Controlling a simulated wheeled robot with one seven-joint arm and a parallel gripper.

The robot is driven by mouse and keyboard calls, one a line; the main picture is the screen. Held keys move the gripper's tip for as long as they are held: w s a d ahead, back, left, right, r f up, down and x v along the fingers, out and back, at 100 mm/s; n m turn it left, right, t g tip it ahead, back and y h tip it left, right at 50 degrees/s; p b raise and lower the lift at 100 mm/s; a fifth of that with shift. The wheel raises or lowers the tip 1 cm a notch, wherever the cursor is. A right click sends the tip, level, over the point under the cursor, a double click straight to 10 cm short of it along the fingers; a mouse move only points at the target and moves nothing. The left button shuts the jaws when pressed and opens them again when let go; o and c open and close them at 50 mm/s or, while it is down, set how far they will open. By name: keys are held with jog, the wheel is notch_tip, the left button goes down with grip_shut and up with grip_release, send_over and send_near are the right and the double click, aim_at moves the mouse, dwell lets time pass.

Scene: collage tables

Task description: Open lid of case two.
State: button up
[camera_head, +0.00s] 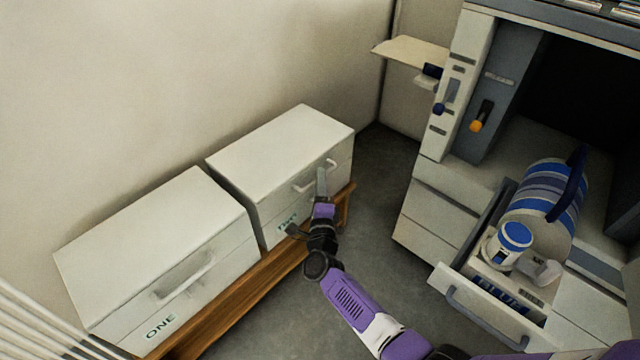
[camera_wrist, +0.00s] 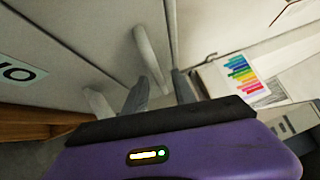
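Case two (camera_head: 275,150) is a white box with a closed lid, at the far end of a wooden bench. Its front carries a green label (camera_head: 288,222) and a pale handle (camera_head: 302,188). My gripper (camera_head: 321,172) is right at this handle and partly covers it. In the wrist view, my gripper (camera_wrist: 158,92) shows two grey fingers spread apart. A pale handle part (camera_wrist: 149,52) reaches down toward the gap between them, and another pale piece (camera_wrist: 98,102) shows at the left. I cannot tell whether the fingers touch the handle. Part of the label (camera_wrist: 17,73) shows at the left edge.
Case one (camera_head: 150,245), also white and closed, stands left of case two on the bench (camera_head: 225,310). At right, a cabinet (camera_head: 425,215) has an open drawer (camera_head: 480,318) holding a blue-lidded jar (camera_head: 508,245). Grey floor (camera_head: 375,190) lies between bench and cabinet.

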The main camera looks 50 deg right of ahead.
jog(key=shift+c, duration=0.2)
grip_shut()
dwell(1.3)
